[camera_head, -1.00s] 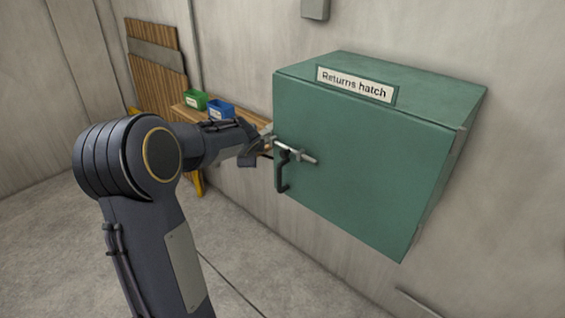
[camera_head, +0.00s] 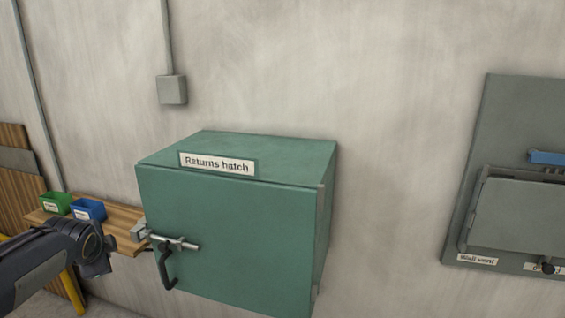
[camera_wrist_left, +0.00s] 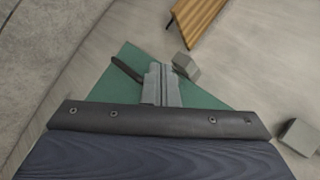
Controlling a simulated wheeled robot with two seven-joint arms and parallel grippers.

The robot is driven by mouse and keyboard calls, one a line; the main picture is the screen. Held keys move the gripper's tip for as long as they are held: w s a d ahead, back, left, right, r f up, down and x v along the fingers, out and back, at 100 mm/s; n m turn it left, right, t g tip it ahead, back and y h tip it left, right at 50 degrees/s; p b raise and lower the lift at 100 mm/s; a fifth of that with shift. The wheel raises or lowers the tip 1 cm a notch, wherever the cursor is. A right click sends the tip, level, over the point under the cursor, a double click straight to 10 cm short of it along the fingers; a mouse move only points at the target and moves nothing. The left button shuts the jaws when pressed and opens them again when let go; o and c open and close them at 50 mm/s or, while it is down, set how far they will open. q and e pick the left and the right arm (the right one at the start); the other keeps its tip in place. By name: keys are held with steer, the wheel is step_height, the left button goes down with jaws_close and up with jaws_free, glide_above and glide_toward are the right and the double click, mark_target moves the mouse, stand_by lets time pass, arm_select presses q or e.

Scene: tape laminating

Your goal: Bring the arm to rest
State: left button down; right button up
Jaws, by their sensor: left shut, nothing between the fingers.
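My left arm comes in at the lower left of the head view, with its dark hand (camera_head: 97,262) left of the latch and apart from it in the picture. In the left wrist view my left gripper (camera_wrist_left: 161,70) is shut and empty, its grey fingers side by side. The green returns hatch (camera_head: 235,230) is on the wall with its door closed. Its silver latch bar (camera_head: 178,243) and black handle (camera_head: 165,268) are on the door's left side. The handle (camera_wrist_left: 126,69) also shows in the wrist view. My right gripper is out of view.
A wooden shelf (camera_head: 118,222) with a green bin (camera_head: 55,203) and a blue bin (camera_head: 88,209) stands behind my arm. A grey wall box (camera_head: 172,89) is above the hatch. A grey wall panel (camera_head: 500,130) is at right. The wall between is bare.

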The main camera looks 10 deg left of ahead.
arm_select(q)
steer(key=s+d+f+n+h, duration=0.2)
steer(key=s+d+n+h, duration=0.1)
steer(key=s+d, duration=0.4)
steer(key=s+d+f+n+g+h, duration=0.1)
steer(key=s+d+f+n+h, duration=0.2)
steer(key=s+d+n, duration=0.2)
steer(key=s+d+f+n+g+h, duration=0.1)
steer(key=s+d+f+n+h, duration=0.1)
steer(key=s+d, duration=0.8)
steer(key=d+n, duration=0.1)
steer(key=d, duration=0.6)
steer(key=shift+s+d+f+n+h, duration=0.15)
steer(key=shift+s+d+n+h, duration=0.05)
steer(key=shift+d+n+h, duration=0.2)
